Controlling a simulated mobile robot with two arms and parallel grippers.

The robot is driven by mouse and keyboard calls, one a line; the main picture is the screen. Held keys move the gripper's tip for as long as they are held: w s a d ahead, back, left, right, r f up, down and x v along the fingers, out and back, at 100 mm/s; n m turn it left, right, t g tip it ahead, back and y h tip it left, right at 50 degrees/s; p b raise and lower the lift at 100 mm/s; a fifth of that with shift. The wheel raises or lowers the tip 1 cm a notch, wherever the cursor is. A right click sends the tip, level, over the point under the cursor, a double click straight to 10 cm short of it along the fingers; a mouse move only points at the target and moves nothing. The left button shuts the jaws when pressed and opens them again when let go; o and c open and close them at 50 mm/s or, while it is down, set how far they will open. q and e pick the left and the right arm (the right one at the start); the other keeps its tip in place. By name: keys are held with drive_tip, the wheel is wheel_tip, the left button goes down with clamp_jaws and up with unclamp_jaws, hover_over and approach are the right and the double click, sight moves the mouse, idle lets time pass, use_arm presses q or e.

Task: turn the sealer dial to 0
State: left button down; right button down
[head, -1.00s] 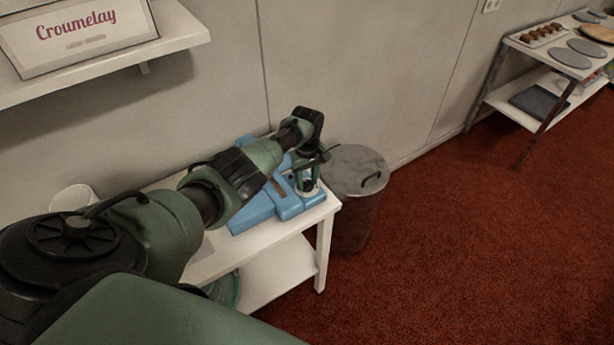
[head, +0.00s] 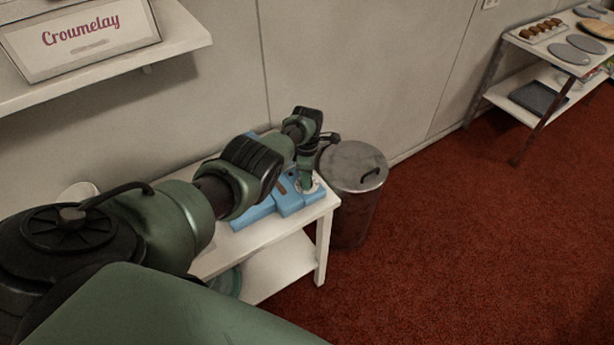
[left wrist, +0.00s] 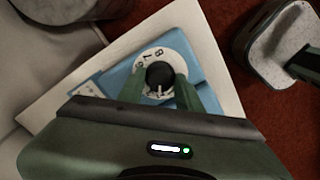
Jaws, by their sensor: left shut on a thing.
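The blue sealer (head: 290,203) sits on the near right end of a white table. In the left wrist view the sealer (left wrist: 207,68) carries a white dial plate with printed numbers, an 8 among them, around a black knob (left wrist: 159,75). A pale mark on the knob points down in that view, toward my wrist; the number there is hidden. My left gripper (left wrist: 159,80) has its green fingers on either side of the knob, shut on it. In the head view my left gripper (head: 306,183) points down onto the sealer. My right gripper is not in view.
The white table (head: 262,234) has a lower shelf with a greenish round thing. A grey metal bin (head: 354,205) with a lid stands close to the table's right end. A wall shelf with a sign (head: 85,35) is above left. Red carpet at right is clear.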

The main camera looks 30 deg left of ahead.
use_arm(q)
drive_tip(key=n, duration=0.6)
drive_tip(key=shift+n, duration=0.3)
drive_tip(key=n, duration=0.6)
drive_tip(key=shift+a, duration=0.1)
idle(0.3)
drive_tip(key=c, duration=1)
unclamp_jaws()
drive_tip(key=shift+o, duration=0.2)
wheel_tip(320, 180, up, 6)
drive_tip(key=p, duration=0.4)
drive_tip(key=shift+p, duration=0.35)
drive_tip(key=shift+r, duration=0.85)
